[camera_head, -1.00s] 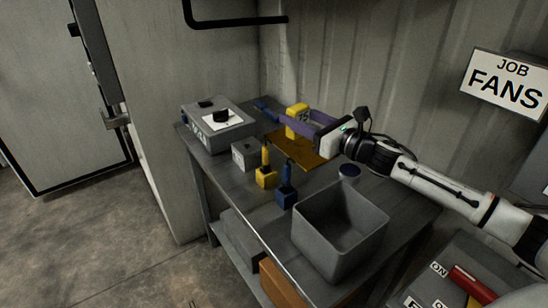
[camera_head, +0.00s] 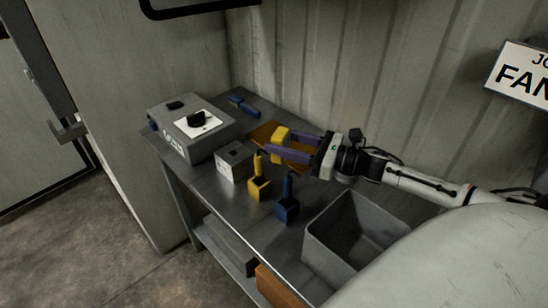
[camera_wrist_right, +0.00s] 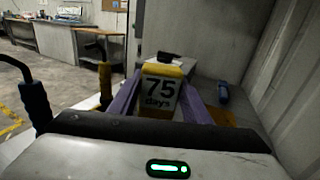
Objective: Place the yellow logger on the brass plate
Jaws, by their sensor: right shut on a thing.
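The yellow logger (camera_head: 281,135) is between the purple fingers of my right gripper (camera_head: 283,145), which is shut on it. In the right wrist view the logger (camera_wrist_right: 160,90) faces me with a white label reading "75 days", with a finger on either side. The brass plate (camera_head: 261,132) lies flat on the metal bench behind and around the logger; my fingers and the logger hide part of it. A strip of the plate (camera_wrist_right: 222,117) also shows at the right in the wrist view. I cannot tell whether the logger touches the plate. My left gripper is out of view.
In front of the plate stand a grey cube (camera_head: 234,162), a yellow block with a handle (camera_head: 259,186) and a blue one (camera_head: 287,207). A grey bin (camera_head: 325,245) is at the near right, a grey instrument box (camera_head: 186,134) at the left. A ribbed wall rises behind.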

